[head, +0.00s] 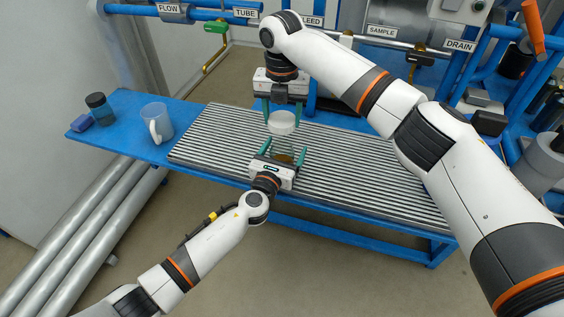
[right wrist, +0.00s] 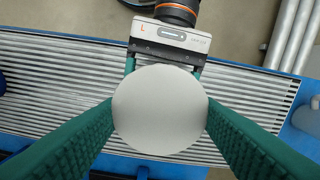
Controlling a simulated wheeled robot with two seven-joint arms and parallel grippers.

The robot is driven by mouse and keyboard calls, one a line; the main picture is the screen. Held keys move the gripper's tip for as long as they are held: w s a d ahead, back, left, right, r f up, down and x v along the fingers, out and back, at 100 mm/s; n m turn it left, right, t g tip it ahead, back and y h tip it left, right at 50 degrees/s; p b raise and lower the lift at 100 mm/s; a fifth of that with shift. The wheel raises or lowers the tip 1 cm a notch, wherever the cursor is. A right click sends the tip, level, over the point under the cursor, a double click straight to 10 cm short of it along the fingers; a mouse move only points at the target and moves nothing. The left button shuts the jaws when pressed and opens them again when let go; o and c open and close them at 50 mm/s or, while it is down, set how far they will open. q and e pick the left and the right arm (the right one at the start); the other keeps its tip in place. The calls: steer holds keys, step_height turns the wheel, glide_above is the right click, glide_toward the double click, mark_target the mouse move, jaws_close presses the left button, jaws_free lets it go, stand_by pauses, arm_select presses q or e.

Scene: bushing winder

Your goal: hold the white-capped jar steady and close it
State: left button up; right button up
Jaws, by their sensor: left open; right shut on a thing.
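The jar (head: 283,146) has a clear body with something brownish low inside, and it is upright over the ribbed mat. Its white cap (head: 282,122) is at the top of the jar; I cannot tell whether it is seated. My right gripper (head: 282,116) comes from behind and above and is shut on the cap. In the right wrist view the round cap (right wrist: 160,110) sits between its green fingers and hides the jar body. My left gripper (head: 284,153) is low at the near side, open, with one finger on each side of the jar body. It also shows in the right wrist view (right wrist: 164,68).
The grey ribbed mat (head: 205,140) lies on a blue bench (head: 120,138). Labelled pipes and valves run behind. The mat's right part is clear.

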arm_select(q)
steer(key=c, duration=1.5)
steer(key=shift+o, duration=0.2)
arm_select(e)
glide_above(283, 146)
steer(key=shift+w+a+f, duration=0.1)
steer(key=shift+a+f, duration=0.05)
steer(key=shift+f, duration=2.35)
steer(key=shift+f, duration=0.9)
steer(key=shift+f, duration=0.6)
arm_select(q)
jaws_close()
arm_select(e)
steer(key=m, duration=1.3)
steer(key=shift+m, duration=0.3)
